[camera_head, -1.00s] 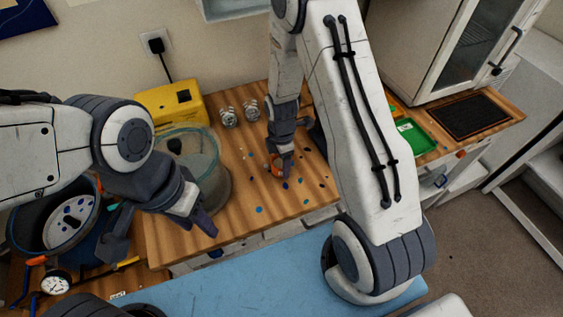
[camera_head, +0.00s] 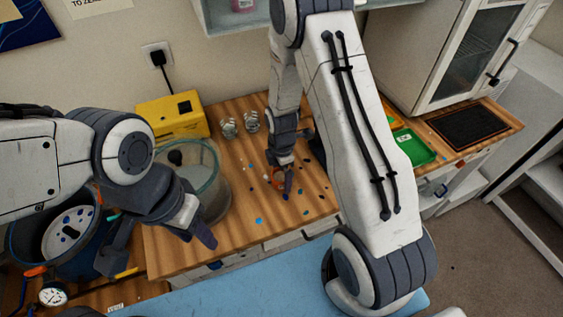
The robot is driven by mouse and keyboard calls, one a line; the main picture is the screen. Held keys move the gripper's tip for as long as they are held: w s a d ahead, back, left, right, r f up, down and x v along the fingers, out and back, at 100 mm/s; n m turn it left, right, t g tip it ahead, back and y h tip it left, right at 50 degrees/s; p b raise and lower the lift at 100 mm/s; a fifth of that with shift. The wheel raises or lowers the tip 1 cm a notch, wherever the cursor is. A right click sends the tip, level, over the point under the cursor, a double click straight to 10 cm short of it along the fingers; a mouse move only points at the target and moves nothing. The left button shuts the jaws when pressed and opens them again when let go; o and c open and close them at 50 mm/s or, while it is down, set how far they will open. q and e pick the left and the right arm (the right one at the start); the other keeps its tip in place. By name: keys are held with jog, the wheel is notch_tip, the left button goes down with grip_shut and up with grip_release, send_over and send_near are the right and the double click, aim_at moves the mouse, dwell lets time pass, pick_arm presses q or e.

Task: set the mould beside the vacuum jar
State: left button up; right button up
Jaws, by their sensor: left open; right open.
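The clear vacuum jar (camera_head: 212,196) stands on the left part of the wooden worktop, with a dark knob on top. A small orange-red round thing (camera_head: 277,178), which may be the mould, sits on the worktop right of the jar, apart from it. My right gripper (camera_head: 284,182) is open and low over the worktop, right at this orange-red thing and partly hiding it. I cannot tell whether the fingers touch it. My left gripper (camera_head: 160,245) is open and empty, fingers spread, in front of and left of the jar, overlapping its left side in the view.
A yellow box (camera_head: 172,117) and two small clear cups (camera_head: 229,128) stand behind the jar. Coloured spots dot the worktop (camera_head: 240,228). A pot with a gauge (camera_head: 53,294) is at lower left. A green tray (camera_head: 414,148) and dark mat (camera_head: 470,124) lie right.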

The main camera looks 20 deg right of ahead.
notch_tip(320, 180, up, 11)
jog(key=b, duration=0.2)
jog(key=s+a+r+m, duration=0.4)
jog(key=s+a+r, duration=0.25)
jog(key=a, duration=0.25)
jog(key=s+a+r+m, duration=0.2)
jog(key=s+m, duration=0.1)
jog(key=s, duration=0.4)
jog(key=s+a+r+m+y, duration=0.1)
jog(key=s+m, duration=0.3)
jog(key=s, duration=0.4)
jog(key=shift+s+a+r, duration=0.15)
jog(key=shift+a+r, duration=0.45)
jog(key=shift+a, duration=0.1)
